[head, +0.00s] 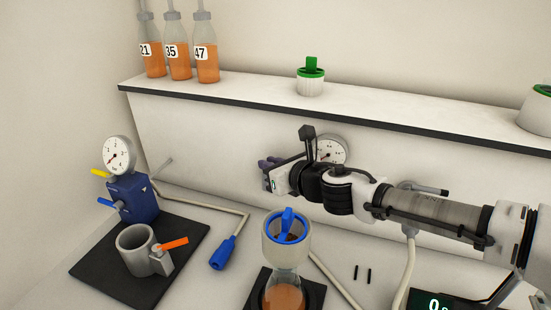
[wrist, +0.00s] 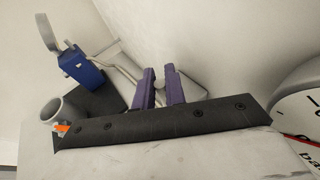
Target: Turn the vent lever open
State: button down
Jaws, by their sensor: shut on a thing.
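My gripper (head: 268,178) is in front of the wall below the shelf, left of the wall gauge (head: 331,149). In the wrist view its purple fingers (wrist: 160,88) are close together, shut on a small pale grey piece (wrist: 172,77) that is mostly hidden. I cannot tell for certain whether this piece is the vent lever. Other levers show apart from my gripper: a yellow lever (head: 101,173) and a blue lever (head: 106,202) on the blue box (head: 133,197), and an orange lever (head: 173,243) at the grey cup (head: 134,249).
Several juice bottles (head: 178,61) and a green-topped jar (head: 311,82) stand on the shelf (head: 250,91). A blue-topped vessel (head: 287,243) stands below my arm. A blue-handled rod (head: 223,252) lies on the counter. The wall gauge (wrist: 298,112) is close at right in the wrist view.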

jog(key=shift+a, duration=0.1)
dwell(0.3)
jog(key=c, duration=1.5)
grip_release()
jog(key=p+v, duration=0.2)
jog(key=v, duration=0.5)
jog(key=p+v, duration=0.2)
jog(key=v, duration=0.4)
jog(key=shift+s+d+r, duration=0.25)
jog(key=shift+r, duration=0.1)
jog(key=shift+f, duration=0.1)
